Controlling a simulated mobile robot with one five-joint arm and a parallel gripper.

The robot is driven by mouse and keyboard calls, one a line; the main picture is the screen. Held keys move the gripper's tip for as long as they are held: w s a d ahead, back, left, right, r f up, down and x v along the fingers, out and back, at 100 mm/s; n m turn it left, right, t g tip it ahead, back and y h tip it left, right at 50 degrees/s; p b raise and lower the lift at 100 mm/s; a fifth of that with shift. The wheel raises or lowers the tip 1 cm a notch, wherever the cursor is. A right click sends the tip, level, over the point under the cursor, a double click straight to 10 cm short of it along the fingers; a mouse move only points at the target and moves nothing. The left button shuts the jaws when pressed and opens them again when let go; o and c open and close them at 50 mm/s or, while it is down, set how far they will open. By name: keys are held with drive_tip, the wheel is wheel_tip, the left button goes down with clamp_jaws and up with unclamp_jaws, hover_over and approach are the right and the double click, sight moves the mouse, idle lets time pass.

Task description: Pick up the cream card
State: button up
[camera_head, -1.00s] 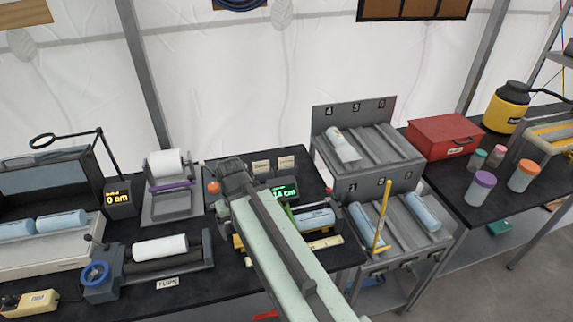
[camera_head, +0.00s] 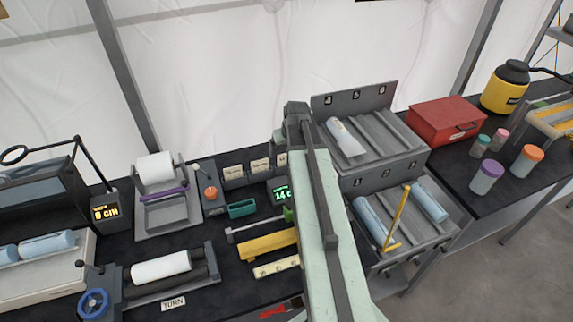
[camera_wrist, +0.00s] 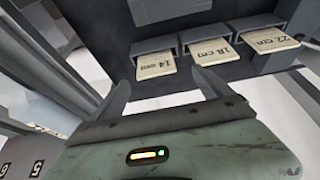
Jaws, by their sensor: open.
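Three cream cards sit in a row of dark holders in the wrist view: one marked 14 cm (camera_wrist: 155,65), one marked 18 cm (camera_wrist: 208,52) and one marked 22 cm (camera_wrist: 265,44). They also show in the head view, with the left card (camera_head: 233,171) and middle card (camera_head: 260,165) clear and the right one partly behind my arm. My gripper (camera_wrist: 165,88) is open and empty, its fingers apart below the cards in the wrist picture. No contact with a card shows. In the head view my arm hides the fingertips.
A green-lit display (camera_head: 281,193) and teal tray (camera_head: 242,208) lie left of my arm. Sloped grey racks (camera_head: 375,150) with blue and white rolls stand right, with a yellow T-shaped tool (camera_head: 398,220). A red box (camera_head: 445,118) sits beyond.

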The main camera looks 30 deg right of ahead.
sight(286, 155)
drive_tip(key=shift+w+f, duration=0.2)
drive_tip(key=shift+f, duration=0.3)
drive_tip(key=b+x, duration=0.5)
drive_tip(key=shift+s+d+f, duration=0.15)
drive_tip(key=shift+s+d, duration=0.05)
drive_tip(key=shift+d, duration=0.1)
drive_tip(key=shift+s+r, duration=0.1)
drive_tip(key=shift+r, duration=0.1)
drive_tip(key=c, duration=1.4)
